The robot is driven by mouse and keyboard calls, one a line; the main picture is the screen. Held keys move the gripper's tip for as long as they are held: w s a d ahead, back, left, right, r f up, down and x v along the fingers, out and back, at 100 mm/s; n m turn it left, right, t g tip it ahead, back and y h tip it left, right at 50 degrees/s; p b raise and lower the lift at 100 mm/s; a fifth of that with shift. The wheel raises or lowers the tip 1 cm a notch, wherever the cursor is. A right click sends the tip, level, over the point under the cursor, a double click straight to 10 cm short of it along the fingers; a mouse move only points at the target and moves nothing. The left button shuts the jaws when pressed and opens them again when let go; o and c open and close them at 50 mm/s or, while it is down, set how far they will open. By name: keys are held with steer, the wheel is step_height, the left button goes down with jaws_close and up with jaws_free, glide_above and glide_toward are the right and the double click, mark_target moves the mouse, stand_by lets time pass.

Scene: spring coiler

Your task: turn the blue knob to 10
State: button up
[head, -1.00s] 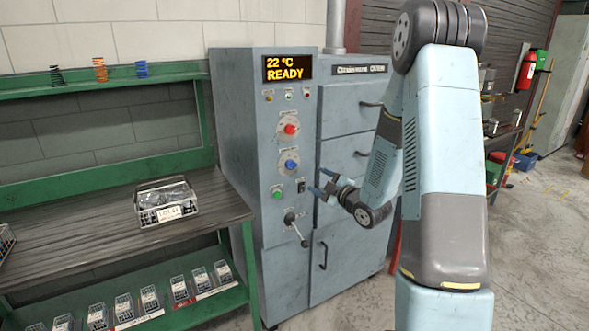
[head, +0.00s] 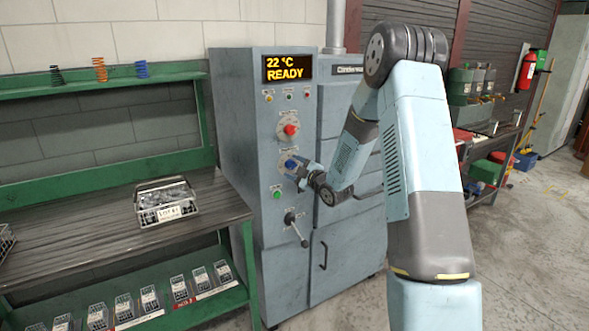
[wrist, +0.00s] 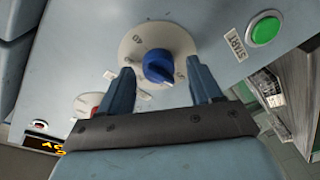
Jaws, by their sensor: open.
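The blue knob (head: 291,163) sits on a round pale dial on the grey machine's front panel, below the red knob. In the wrist view the blue knob (wrist: 159,66) shows between and just beyond the fingertips, its dial (wrist: 140,45) partly hidden by my fingers; a "40" mark is readable near it, other marks are not clear. My gripper (head: 297,171) is right at the knob in the head view. In the wrist view my gripper (wrist: 163,80) is open, with one finger on each side of the knob; I cannot tell whether they touch it.
The red knob (head: 289,130) is just above. The green START button (wrist: 264,30) is close by, and a lever (head: 296,228) sticks out below. The display (head: 288,68) reads 22 °C READY. A green bench (head: 60,235) stands left.

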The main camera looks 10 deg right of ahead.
steer(key=shift+w, duration=0.1)
steer(key=shift+c, duration=0.3)
steer(key=c, duration=1)
steer(key=shift+m, duration=0.4)
steer(key=shift+f+m+t, duration=0.1)
steer(key=shift+m+t, duration=0.15)
steer(key=shift+m, duration=2.1)
steer(key=shift+f+m+t, duration=0.1)
steer(key=shift+m+t, duration=0.15)
steer(key=shift+m, duration=2.1)
steer(key=o, duration=1.1)
steer(key=shift+r, duration=0.1)
steer(key=shift+c, duration=0.2)
